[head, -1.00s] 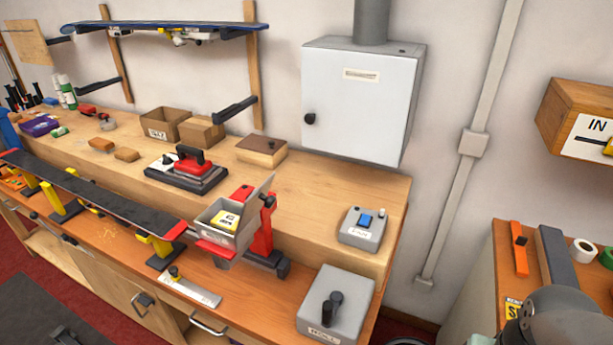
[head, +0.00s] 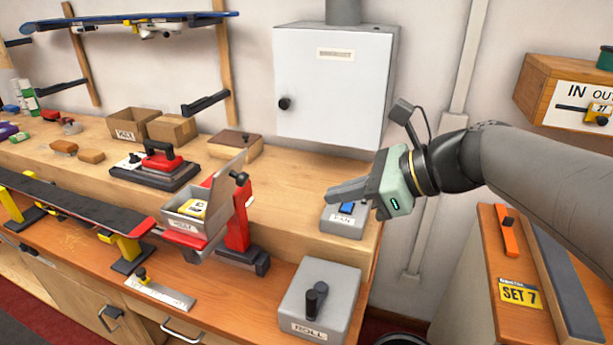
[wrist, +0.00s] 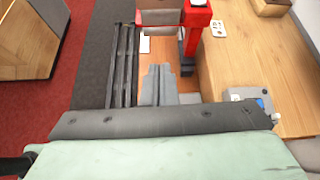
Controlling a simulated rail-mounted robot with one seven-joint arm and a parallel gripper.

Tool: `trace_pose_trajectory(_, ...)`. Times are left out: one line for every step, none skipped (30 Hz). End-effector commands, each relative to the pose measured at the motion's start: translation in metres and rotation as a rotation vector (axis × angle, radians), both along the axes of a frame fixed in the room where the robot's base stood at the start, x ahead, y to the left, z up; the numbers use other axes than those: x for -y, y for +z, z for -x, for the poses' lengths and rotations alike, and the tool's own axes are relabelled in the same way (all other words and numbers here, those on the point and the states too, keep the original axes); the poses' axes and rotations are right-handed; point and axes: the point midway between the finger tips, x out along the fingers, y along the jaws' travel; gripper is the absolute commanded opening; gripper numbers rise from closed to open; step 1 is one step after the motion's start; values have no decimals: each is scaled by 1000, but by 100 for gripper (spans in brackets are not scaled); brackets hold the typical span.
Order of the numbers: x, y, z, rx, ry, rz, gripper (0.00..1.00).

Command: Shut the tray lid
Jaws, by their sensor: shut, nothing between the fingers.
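The tray (head: 178,221) is a small grey open-topped box with a yellow-labelled item inside, mounted on a red stand (head: 238,222) at the bench front. Its grey lid (head: 226,185) stands up, tilted open on the tray's right side, with a dark knob (head: 240,178) near its top. My gripper (head: 332,193) is shut and empty, right of the lid and apart from it, in front of the grey switch box. In the wrist view my shut fingers (wrist: 158,72) point toward the red stand (wrist: 194,25); the tray is only partly in that view, at the top edge.
A grey switch box with a blue button (head: 346,217) is behind my fingers. A grey lever box marked ROLL (head: 330,285) stands at the front right. A red iron (head: 160,165) and a wooden-lidded box (head: 236,146) sit behind the tray. A snowboard-like board (head: 75,205) lies left.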

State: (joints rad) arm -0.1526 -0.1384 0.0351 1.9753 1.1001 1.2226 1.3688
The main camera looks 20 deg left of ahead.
Motion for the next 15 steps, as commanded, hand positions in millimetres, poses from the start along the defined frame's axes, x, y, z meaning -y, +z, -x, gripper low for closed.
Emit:
trace_pose_trajectory(-7,5,-3,-39,-15,-39,0)
trace_pose_trajectory(-10,9,-4,-58,-22,-57,0)
trace_pose_trajectory(-13,12,-4,-75,-28,-72,0)
trace_pose_trajectory(-15,13,-5,-84,-30,-78,0)
trace_pose_trajectory(-18,14,-5,-87,-32,-83,0)
trace_pose_trajectory(-21,13,-5,-89,-33,-84,0)
trace_pose_trajectory(-24,12,-5,-88,-32,-83,0)
trace_pose_trajectory(-28,10,-5,-89,-31,-82,0)
trace_pose_trajectory(-33,7,-5,-89,-32,-81,0)
trace_pose_trajectory(-38,4,-5,-89,-31,-80,0)
trace_pose_trajectory(-44,1,-6,-90,-30,-80,0)
trace_pose_trajectory(-52,-2,-6,-90,-29,-80,0)
trace_pose_trajectory(-57,-5,-6,-88,-31,-80,0)
trace_pose_trajectory(-63,-9,-6,-89,-30,-79,0)
trace_pose_trajectory(-71,-13,-7,-89,-30,-78,0)
